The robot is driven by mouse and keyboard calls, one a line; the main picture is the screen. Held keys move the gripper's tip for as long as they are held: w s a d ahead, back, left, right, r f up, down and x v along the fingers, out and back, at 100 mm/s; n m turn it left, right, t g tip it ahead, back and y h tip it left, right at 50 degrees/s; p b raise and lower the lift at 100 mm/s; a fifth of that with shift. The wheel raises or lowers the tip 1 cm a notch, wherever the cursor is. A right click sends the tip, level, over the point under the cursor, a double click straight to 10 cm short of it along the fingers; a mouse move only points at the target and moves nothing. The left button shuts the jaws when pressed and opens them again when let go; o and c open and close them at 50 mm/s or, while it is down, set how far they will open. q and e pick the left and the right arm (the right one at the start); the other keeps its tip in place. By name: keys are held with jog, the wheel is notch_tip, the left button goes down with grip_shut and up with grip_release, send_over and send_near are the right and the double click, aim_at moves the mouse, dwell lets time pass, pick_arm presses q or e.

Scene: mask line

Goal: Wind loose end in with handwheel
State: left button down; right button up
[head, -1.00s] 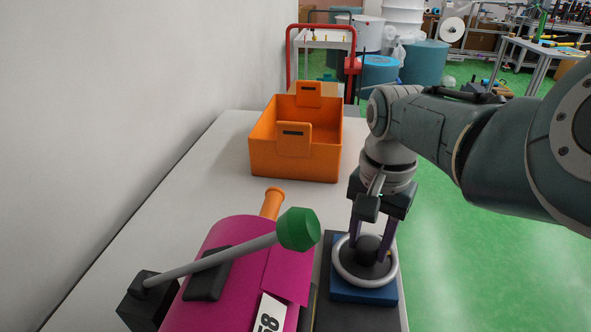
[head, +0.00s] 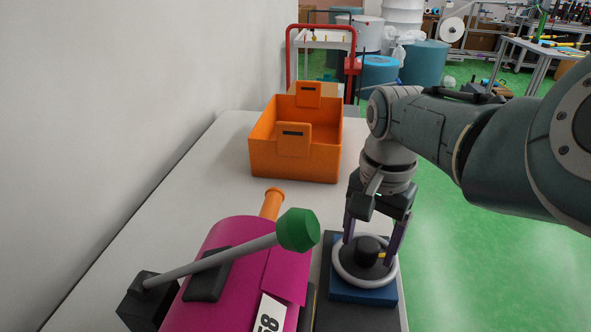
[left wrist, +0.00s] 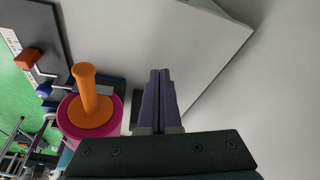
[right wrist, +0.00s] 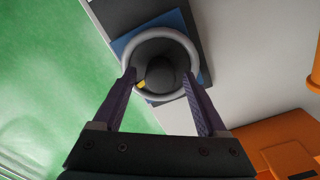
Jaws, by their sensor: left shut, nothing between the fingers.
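The handwheel (head: 368,249) has a grey ring, a black hub and a yellow mark, and sits on a blue base (head: 365,296). My right gripper (head: 371,250) points down over it with fingers spread on either side of the hub. In the right wrist view the hub (right wrist: 161,74) lies between the spread fingertips (right wrist: 158,74), with a gap on both sides. A magenta roll (head: 228,236) on an orange core (head: 272,203) lies left of the wheel; its flap (head: 287,275) carries a white label. My left gripper (left wrist: 160,74) is shut and empty, seen only in its wrist view.
A grey lever with a green knob (head: 298,230) reaches over the roll. An orange bin (head: 265,162) stands farther back on the pale table (head: 190,170). A wall borders the left side. The table between bin and roll is clear.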

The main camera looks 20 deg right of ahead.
aim_at(369, 245)
notch_tip(369, 245, up, 9)
jog(key=p, duration=0.4)
jog(key=shift+f, duration=0.1)
jog(key=shift+r+p, duration=0.35)
jog(key=shift+r, duration=0.25)
jog(key=s+d+n+t+h+p, duration=0.1)
jog(key=s+d+n+t+h, duration=0.2)
jog(key=s+n, duration=0.5)
jog(key=s+a+r+n+y, duration=0.2)
jog(key=s+a+r+n, duration=0.1)
jog(key=s+a, duration=0.3)
jog(key=s+a+r+n+y, duration=0.15)
jog(key=s+a+n, duration=0.25)
jog(key=s, duration=0.4)
notch_tip(369, 245, up, 38)
jog(key=w+p, duration=0.1)
jog(key=p, duration=3.7)
jog(key=shift+d+r+m+t+p, duration=0.2)
jog(key=shift+d+m+t+p, duration=0.1)
jog(key=shift+p, duration=0.1)
